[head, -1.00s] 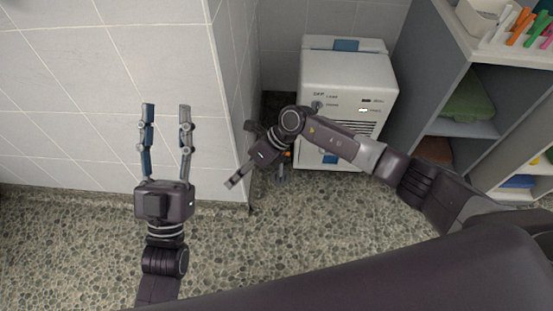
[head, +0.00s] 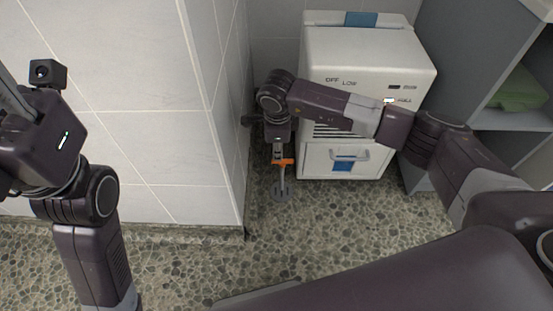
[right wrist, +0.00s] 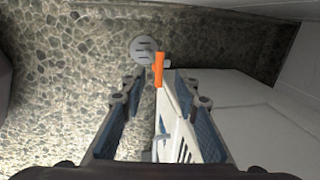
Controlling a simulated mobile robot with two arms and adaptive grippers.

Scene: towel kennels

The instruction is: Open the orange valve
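The orange valve (head: 284,161) is a small orange handle on a thin pipe that rises from a round grey floor plate (head: 281,192), between the tiled wall and the white machine. It also shows in the right wrist view (right wrist: 158,69), just ahead of the fingertips and roughly centred between them. My right gripper (right wrist: 159,82) is open, with its two fingers apart and nothing held. In the head view it points down right above the valve, its fingers mostly hidden. My left gripper (head: 40,130) is at the far left, its fingers largely cut off by the picture edge.
The white machine (head: 365,60) stands just right of the valve. The tiled wall corner (head: 225,120) stands close on the left. A grey shelf unit (head: 455,60) is at the right. The pebbled floor (head: 330,225) in front is clear.

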